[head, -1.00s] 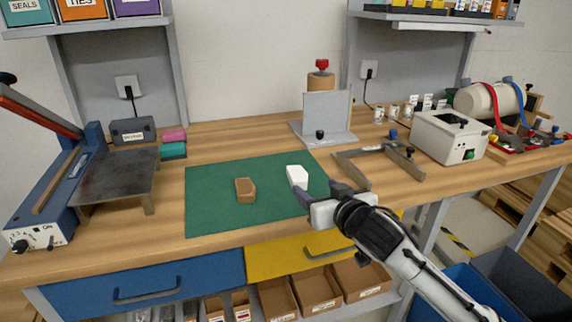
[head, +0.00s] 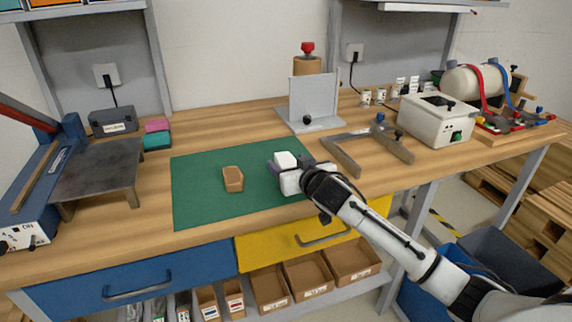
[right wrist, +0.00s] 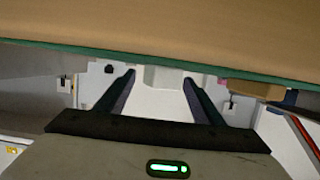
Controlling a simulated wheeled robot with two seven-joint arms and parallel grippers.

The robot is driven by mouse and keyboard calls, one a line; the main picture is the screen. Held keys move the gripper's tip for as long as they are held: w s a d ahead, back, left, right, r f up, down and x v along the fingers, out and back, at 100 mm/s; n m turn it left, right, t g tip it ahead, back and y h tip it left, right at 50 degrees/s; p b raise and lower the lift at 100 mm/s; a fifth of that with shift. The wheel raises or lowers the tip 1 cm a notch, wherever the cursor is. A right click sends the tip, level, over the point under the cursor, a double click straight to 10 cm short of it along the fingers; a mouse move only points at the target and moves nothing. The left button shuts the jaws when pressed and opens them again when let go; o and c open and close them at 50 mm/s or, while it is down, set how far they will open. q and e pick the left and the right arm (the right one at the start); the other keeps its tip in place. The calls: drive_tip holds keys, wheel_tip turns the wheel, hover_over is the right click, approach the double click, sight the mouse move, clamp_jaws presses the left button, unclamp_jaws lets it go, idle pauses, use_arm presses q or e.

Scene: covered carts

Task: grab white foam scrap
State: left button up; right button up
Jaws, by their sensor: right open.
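The white foam scrap (head: 285,158) is on the green mat (head: 210,207), near its right side. My right gripper (head: 288,166) is at the scrap and hides its lower part in the head view. The right gripper is open; I cannot tell whether a finger touches the scrap. My left gripper is not in view.
A brown block (head: 233,179) lies on the mat, left of the scrap. A metal bracket (head: 342,156) lies right of the gripper, and a grey upright plate (head: 313,100) stands behind. The mat's left and front parts are clear.

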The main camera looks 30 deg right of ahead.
drive_tip(key=shift+w, duration=0.1)
drive_tip(key=shift+c, duration=0.5)
drive_tip(key=c, duration=1)
